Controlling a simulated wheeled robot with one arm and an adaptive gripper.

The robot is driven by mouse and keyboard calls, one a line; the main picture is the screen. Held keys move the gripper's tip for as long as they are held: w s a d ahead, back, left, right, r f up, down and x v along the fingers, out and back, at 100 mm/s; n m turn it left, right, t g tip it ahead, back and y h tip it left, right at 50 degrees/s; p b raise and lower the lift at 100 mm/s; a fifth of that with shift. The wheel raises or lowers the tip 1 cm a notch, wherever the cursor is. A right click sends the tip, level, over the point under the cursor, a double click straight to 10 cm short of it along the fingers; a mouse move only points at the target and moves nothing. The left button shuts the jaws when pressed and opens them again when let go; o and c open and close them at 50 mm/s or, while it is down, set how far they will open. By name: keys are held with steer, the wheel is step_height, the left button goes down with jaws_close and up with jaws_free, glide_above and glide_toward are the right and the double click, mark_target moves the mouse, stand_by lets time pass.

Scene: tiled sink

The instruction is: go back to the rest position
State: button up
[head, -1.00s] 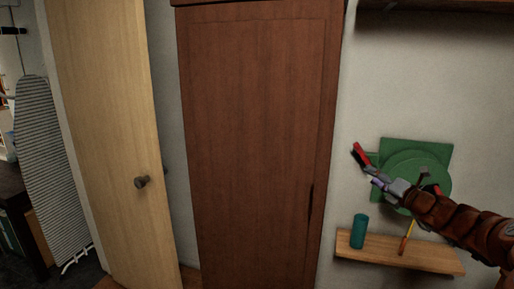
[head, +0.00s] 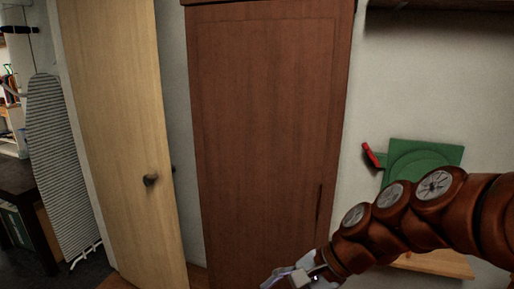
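My gripper (head: 282,283) is at the bottom edge of the head view, in front of the lower part of the brown wardrobe door. Only its grey upper part shows and its fingertips are cut off by the frame. I cannot tell whether it is open or shut. My brown arm reaches in from the right and bends down to the left.
A green round-and-square object (head: 425,157) with a red-tipped part (head: 371,155) is at the right wall. A wooden shelf (head: 440,264) below is mostly behind my arm. A tall brown wardrobe (head: 262,130), an ajar pale door (head: 120,130) and an ironing board (head: 62,160) stand leftward.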

steer(key=s+d+f+n+g+h, duration=0.1)
steer(key=s+d+f+n+h, duration=0.2)
steer(key=s+d, duration=0.4)
steer(key=s+d+f+n+g+h, duration=0.1)
steer(key=s+d+f+n+h, duration=0.3)
steer(key=s, duration=0.6)
steer(key=d+n+h, duration=0.1)
steer(key=d+n, duration=0.1)
steer(key=shift+s+d+n, duration=0.35)
steer(key=shift+n, duration=0.05)
steer(key=shift+c, duration=0.4)
